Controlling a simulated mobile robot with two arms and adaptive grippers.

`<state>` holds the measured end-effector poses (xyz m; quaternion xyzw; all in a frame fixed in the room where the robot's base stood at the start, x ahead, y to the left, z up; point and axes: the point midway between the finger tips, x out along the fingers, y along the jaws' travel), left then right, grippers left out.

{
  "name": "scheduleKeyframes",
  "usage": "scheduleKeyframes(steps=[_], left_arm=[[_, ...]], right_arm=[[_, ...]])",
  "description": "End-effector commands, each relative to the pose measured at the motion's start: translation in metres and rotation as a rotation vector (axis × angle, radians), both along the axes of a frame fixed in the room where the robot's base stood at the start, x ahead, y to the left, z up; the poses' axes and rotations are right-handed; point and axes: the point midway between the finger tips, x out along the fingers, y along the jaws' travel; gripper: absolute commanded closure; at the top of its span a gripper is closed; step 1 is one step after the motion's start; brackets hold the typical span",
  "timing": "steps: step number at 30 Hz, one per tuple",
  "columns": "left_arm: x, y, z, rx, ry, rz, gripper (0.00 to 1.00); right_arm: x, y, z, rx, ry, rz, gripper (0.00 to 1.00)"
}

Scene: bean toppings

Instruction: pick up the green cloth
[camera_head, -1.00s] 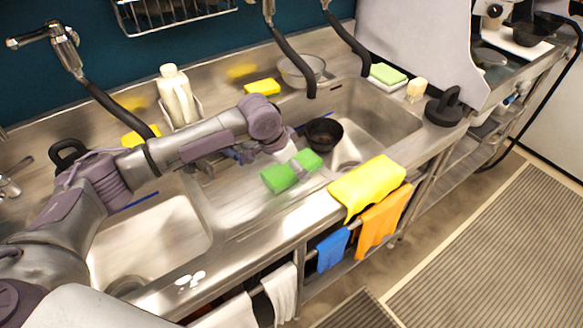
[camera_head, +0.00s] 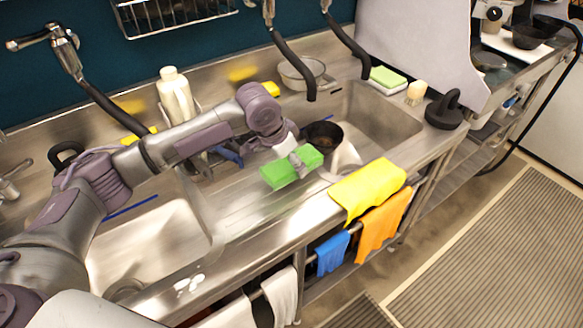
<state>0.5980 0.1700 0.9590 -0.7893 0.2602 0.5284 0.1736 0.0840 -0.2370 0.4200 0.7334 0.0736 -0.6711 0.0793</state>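The green cloth (camera_head: 283,172) lies as a small block on the metal strip between the two sinks, near its front right end. My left arm comes in from the left, and its gripper (camera_head: 299,161) is over the cloth's middle, with its grey fingertips against or just above it. The fingers cover a small part of the cloth. From this angle I cannot tell whether they are closed on it. My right gripper is out of view.
A dark pan (camera_head: 323,134) stands just behind the cloth at the right sink. A yellow cloth (camera_head: 367,187) lies over the front edge; orange (camera_head: 383,222) and blue (camera_head: 332,252) cloths hang below. A white bottle (camera_head: 176,95) stands behind my arm.

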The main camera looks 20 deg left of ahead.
Motion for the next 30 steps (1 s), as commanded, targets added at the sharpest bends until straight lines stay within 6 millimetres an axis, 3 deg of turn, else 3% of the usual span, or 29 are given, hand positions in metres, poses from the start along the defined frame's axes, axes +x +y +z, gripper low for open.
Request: scheduleKeyframes(steps=[2,15,21,30], left_arm=[[0.002,0.000,0.016,-0.002,-0.007,0.000,0.63],[-0.058,-0.074,0.071,-0.002,-0.005,-0.004,0.63],[-0.070,-0.088,0.082,-0.001,-0.003,-0.001,0.63],[-0.073,-0.091,0.084,0.000,-0.002,0.000,0.63]], right_arm=[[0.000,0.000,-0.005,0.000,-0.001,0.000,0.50],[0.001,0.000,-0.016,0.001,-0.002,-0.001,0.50],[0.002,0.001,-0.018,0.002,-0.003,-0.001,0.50],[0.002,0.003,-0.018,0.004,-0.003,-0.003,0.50]])
